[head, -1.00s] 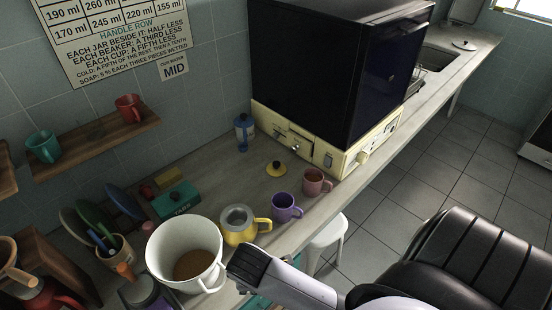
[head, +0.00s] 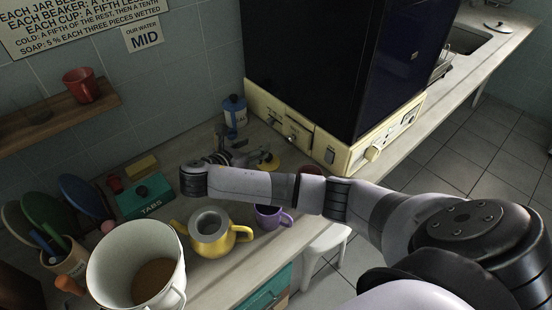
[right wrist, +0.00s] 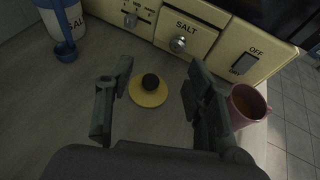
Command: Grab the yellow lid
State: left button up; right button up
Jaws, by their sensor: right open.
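The yellow lid (head: 269,168) with a round black knob lies flat on the counter in front of the cream machine. In the right wrist view the lid (right wrist: 148,97) shows in full, framed between the two fingers. My right gripper (head: 250,152) is open and empty, and reaches over the counter beside the lid. Its spread fingers also show in the right wrist view (right wrist: 158,78), apart from the lid. The yellow teapot-like pot (head: 211,232) stands nearer, with an open top. My left gripper is not in view.
The pink mug (right wrist: 246,104) stands close to the right finger. The machine front (right wrist: 190,35) is just beyond the lid. A purple mug (head: 270,217), white bucket (head: 135,262), teal tabs box (head: 146,195) and blue-topped jar (head: 234,112) stand around.

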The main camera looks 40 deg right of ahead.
aim_at(264, 166)
jog(key=f, duration=0.4)
jog(key=a+f, duration=0.1)
jog(key=f, duration=0.2)
jog(key=shift+s+a, duration=0.1)
jog(key=shift+s, duration=0.15)
jog(key=shift+x, duration=1.55)
jog(key=x, duration=0.4)
jog(key=shift+w+d+f+p, duration=0.1)
jog(key=shift+d+p, duration=0.15)
jog(key=shift+p, duration=0.05)
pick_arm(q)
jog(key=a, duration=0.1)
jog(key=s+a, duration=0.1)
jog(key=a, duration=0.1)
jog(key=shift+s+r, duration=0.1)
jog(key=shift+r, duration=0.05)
pick_arm(e)
jog(key=shift+c, duration=0.6)
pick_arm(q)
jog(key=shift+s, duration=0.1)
pick_arm(e)
grip_shut()
